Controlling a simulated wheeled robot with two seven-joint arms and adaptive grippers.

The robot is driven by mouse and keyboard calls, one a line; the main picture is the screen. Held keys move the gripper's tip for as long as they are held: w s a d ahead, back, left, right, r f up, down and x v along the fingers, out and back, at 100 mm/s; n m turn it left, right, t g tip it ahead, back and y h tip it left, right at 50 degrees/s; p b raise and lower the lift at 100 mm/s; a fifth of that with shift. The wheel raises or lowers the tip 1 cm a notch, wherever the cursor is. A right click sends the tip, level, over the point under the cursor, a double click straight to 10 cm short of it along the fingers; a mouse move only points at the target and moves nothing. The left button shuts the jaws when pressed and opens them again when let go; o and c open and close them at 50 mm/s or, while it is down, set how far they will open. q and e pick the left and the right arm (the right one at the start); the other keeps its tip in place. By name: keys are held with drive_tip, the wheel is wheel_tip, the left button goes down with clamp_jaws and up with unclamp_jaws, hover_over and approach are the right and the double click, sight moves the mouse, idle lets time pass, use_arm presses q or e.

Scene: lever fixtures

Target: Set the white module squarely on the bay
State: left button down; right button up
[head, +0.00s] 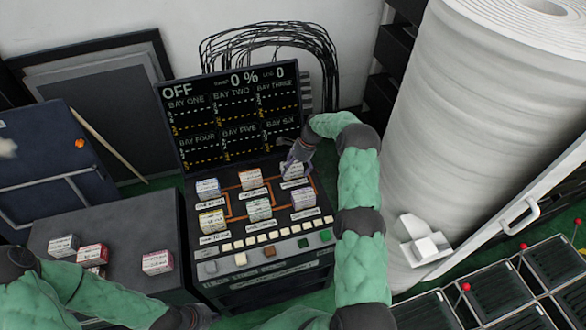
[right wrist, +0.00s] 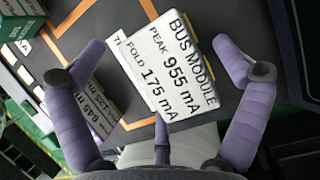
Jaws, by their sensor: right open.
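The white module (right wrist: 172,68) reads "BUS MODULE PEAK 955 mA FOLD 175 mA" in the right wrist view. In the head view it (head: 293,171) sits at the top right bay of the console deck (head: 240,190), partly under my right gripper. A white label plate (right wrist: 119,46) peeks out beside it; I cannot tell if it sits fully square. My right gripper (right wrist: 160,72) is open, with fingers on both sides of the module and visible gaps; it also shows in the head view (head: 295,160). My left gripper (head: 192,318) is at the bottom edge, its fingers unclear.
Other modules stand on the deck, including a purple one (head: 303,199) just below and a red-marked one (head: 250,179) to the left. A screen (head: 228,115) reading OFF rises behind. A dark side table (head: 120,225) holds several modules. A large white roll (head: 470,130) stands right.

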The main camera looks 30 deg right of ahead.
drive_tip(key=p+v, duration=0.4)
drive_tip(key=v, duration=0.8)
drive_tip(key=shift+r, duration=0.15)
idle(0.6)
